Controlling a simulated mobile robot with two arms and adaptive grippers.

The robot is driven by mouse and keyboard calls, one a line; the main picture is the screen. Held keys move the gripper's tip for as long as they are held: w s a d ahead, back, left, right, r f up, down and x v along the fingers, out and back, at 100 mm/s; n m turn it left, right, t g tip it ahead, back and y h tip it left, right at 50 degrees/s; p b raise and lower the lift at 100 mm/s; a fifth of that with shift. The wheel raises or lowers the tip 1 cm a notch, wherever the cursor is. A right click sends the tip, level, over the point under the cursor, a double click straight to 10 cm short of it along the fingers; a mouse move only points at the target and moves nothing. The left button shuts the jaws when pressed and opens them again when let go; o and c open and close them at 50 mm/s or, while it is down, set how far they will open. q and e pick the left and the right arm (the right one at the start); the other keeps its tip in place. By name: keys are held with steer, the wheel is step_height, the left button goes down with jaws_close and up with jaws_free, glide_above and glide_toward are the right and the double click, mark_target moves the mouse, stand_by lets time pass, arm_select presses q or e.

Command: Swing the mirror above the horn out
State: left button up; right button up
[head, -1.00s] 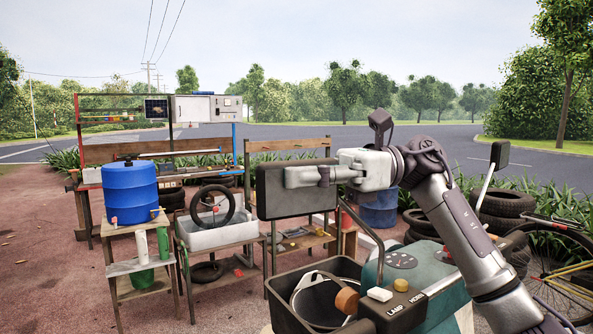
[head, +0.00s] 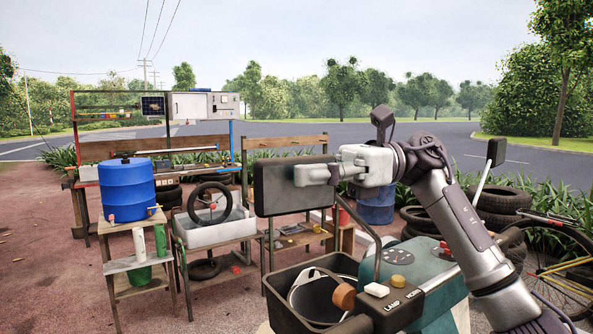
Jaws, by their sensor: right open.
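A dark rectangular mirror (head: 271,198) stands on a bent grey stalk (head: 368,233) that rises from the cart's green console (head: 418,265). Its dark face is towards me. My right gripper (head: 305,174) is open and reaches leftward in front of the mirror's upper right part, covering some of it. I cannot tell whether the fingers touch it. The horn label (head: 409,293) is on the console's front edge, beside the lamp label (head: 392,306). A second, smaller mirror (head: 497,152) stands on a pale stalk at right. My left gripper is not in view.
A black bin (head: 278,300) on the cart sits below the mirror. Wooden stands with a blue barrel (head: 127,188) and a white basin (head: 215,232) are at left. Stacked tyres (head: 500,203) stand at right.

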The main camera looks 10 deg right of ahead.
steer(key=v, duration=1.1)
